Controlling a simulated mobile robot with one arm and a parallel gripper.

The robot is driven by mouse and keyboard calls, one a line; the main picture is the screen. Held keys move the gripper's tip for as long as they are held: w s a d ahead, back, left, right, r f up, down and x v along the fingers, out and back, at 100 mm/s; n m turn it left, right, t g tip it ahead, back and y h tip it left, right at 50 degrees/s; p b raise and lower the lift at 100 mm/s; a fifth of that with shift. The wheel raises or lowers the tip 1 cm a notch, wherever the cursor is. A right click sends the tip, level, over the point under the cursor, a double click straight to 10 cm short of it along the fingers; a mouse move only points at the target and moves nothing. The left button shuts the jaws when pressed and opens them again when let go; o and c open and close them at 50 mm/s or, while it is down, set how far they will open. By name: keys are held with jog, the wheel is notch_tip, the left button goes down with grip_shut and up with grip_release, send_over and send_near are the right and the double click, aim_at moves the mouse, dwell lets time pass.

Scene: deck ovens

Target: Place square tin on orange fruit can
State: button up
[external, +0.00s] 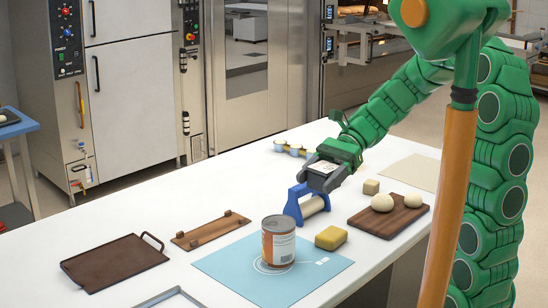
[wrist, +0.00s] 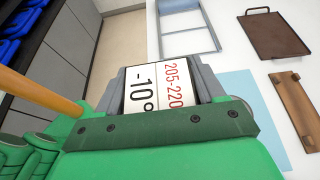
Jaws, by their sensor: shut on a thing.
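The orange fruit can (external: 278,243) stands upright on the light blue mat, in the external view.

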jog(key=shift+s+d+r, duration=0.2)
jog(key=shift+s+d, duration=0.3)
jog(key=shift+s, duration=0.25)
jog(key=w+a+f, duration=0.4)
jog(key=w+a, duration=0.1)
jog(key=a, duration=0.2)
send_over(274, 225)
jog(key=f, duration=0.4)
jog(key=shift+s+d+f, duration=0.25)
jog(key=shift+s+d, duration=0.05)
jog(key=shift+d, duration=0.1)
jog(key=shift+w+a+f, duration=0.4)
jog(key=shift+a+f, duration=0.1)
jog(key=shift+f, duration=1.7)
jog(key=shift+f, duration=0.1)
jog(key=o, duration=1.2)
